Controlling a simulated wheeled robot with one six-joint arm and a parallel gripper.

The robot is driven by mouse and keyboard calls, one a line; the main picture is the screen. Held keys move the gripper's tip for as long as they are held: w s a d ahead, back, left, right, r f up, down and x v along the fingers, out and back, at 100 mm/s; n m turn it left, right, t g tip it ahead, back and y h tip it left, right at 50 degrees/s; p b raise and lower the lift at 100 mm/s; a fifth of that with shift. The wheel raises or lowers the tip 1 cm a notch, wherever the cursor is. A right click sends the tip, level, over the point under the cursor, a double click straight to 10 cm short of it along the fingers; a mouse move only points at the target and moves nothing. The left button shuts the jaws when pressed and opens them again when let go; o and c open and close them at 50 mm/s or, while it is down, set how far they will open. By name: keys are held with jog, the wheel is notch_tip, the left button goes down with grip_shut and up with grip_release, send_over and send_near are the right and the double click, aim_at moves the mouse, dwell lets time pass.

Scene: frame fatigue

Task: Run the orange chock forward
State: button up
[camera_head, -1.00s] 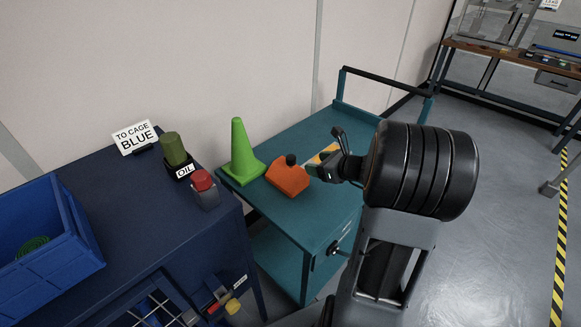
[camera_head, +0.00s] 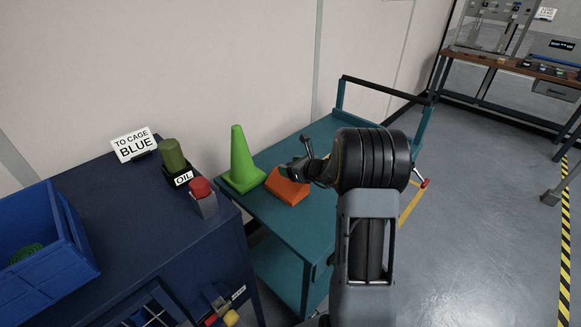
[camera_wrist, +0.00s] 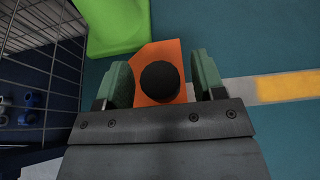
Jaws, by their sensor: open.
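The orange chock (camera_head: 286,187) lies on the teal cart top (camera_head: 268,218), just right of a green cone (camera_head: 242,160). My gripper (camera_head: 296,167) is above the chock in the head view, partly covering it. In the wrist view, the chock (camera_wrist: 157,62) and its black round knob (camera_wrist: 159,81) show between the two green fingertips of my open gripper (camera_wrist: 161,82). The fingers stand apart from the knob on both sides. The chock's lower part is hidden behind the gripper body.
The green cone (camera_wrist: 115,22) stands close to the chock. A navy cabinet (camera_head: 115,215) at left holds a blue crate (camera_head: 75,240), an OIL container (camera_head: 174,160) and a red-topped block (camera_head: 204,197).

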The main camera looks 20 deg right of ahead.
dwell(0.3)
grip_shut()
jog(key=shift+w, duration=0.1)
dwell(0.4)
